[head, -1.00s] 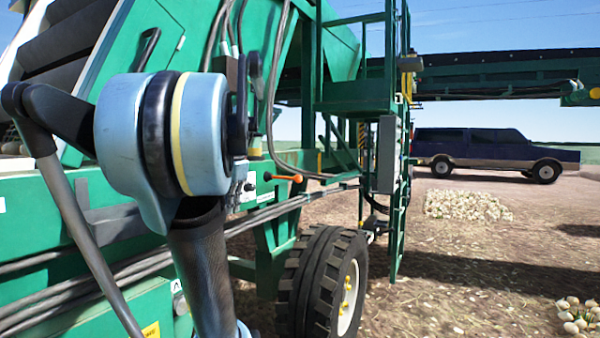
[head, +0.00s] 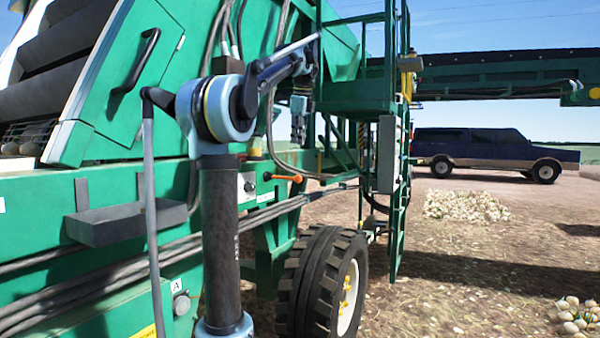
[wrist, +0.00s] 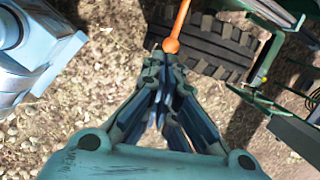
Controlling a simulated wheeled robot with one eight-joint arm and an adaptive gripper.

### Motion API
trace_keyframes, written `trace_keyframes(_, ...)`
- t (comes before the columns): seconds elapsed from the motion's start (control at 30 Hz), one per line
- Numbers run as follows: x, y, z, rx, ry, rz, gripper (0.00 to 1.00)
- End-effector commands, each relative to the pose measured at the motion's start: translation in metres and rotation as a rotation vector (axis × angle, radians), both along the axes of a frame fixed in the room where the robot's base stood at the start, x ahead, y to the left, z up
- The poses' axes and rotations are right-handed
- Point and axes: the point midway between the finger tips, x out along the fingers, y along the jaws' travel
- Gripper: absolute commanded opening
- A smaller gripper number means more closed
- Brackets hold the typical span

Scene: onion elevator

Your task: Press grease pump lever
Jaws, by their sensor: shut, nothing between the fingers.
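An orange lever (head: 287,178) sticks out from the side of the green machine, above the wheel. In the wrist view its rounded orange end (wrist: 171,46) shows just beyond my fingertips. My gripper (head: 299,138) points down, above the lever's right end in the head view, with a visible gap between them. In the wrist view the fingers of my gripper (wrist: 163,75) are together and hold nothing. I see no contact with the lever.
A large black tyre (head: 322,280) stands below the lever. A green ladder frame (head: 400,190) and a grey box (head: 388,155) are to the right. Hoses (head: 270,130) run behind my gripper. A grey tray (head: 125,222) juts out at left.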

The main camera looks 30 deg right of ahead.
Motion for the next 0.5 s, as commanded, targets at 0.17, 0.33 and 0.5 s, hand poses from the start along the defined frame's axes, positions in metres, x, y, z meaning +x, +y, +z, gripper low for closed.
trace_keyframes(0.17,-0.007,-0.023,0.012,0.021,-0.010,-0.102,0.00)
trace_keyframes(0.33,-0.008,-0.029,0.014,0.027,-0.012,-0.127,0.00)
trace_keyframes(0.5,-0.008,-0.028,0.014,0.026,-0.012,-0.126,0.00)
